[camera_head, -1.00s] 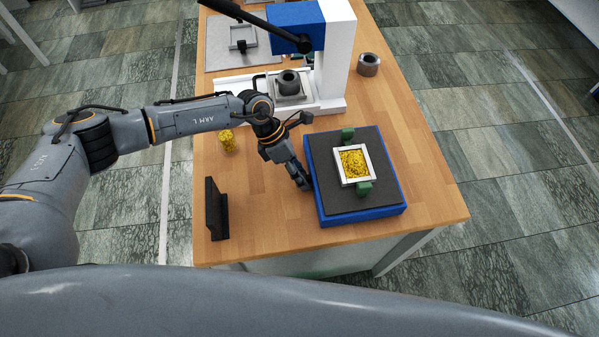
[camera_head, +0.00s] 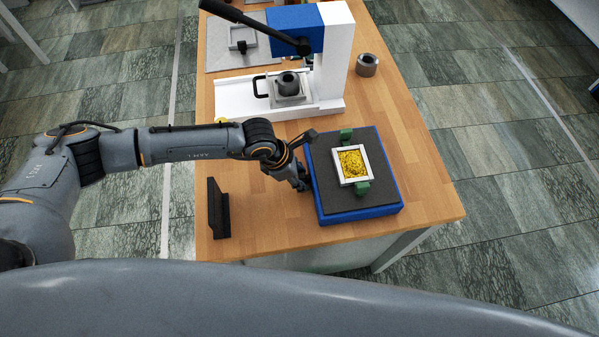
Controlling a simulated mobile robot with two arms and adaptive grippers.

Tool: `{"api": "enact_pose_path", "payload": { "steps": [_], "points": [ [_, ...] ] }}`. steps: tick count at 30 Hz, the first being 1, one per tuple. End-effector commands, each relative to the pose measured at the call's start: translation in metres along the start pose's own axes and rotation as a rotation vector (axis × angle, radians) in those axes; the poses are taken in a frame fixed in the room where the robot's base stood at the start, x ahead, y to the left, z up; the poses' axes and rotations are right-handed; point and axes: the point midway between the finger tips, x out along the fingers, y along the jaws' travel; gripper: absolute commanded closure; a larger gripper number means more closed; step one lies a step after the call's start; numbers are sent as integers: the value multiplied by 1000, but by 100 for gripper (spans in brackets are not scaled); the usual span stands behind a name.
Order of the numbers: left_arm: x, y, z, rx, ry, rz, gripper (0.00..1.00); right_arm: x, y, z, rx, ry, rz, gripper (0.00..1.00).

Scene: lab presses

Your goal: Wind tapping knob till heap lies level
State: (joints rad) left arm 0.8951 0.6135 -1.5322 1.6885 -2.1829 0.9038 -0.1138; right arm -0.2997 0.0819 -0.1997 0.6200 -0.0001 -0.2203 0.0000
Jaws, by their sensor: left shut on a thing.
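The yellow heap (camera_head: 351,162) lies in a white square frame (camera_head: 367,156) held between two green clamps (camera_head: 362,188) on a dark pad. The pad tops a blue tapping base (camera_head: 362,214) at the table's right front. The heap's top looks grainy and uneven, but I cannot tell how level it is. My left gripper (camera_head: 302,185) is at the base's left side, pointing down, shut on the tapping knob there. The gripper hides the knob. My right gripper is out of view.
A white and blue press (camera_head: 331,70) with a black lever stands behind, with a dark die (camera_head: 289,84) on its bed. A grey ring (camera_head: 367,65) sits right of it. A black upright plate (camera_head: 217,208) stands at front left. My left arm mostly hides a yellow item (camera_head: 221,120).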

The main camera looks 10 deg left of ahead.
Motion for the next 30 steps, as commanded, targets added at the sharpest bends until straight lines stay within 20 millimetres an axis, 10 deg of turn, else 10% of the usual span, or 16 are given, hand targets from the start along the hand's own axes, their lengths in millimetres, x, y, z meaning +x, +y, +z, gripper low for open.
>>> {"api": "enact_pose_path", "payload": {
  "steps": [29, 30],
  "points": [
    [0, -3, 0, 87, 1, 208, 93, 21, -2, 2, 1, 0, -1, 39],
    [0, -3, 0, 87, 1, 208, 55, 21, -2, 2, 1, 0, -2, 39]
  ]
}}
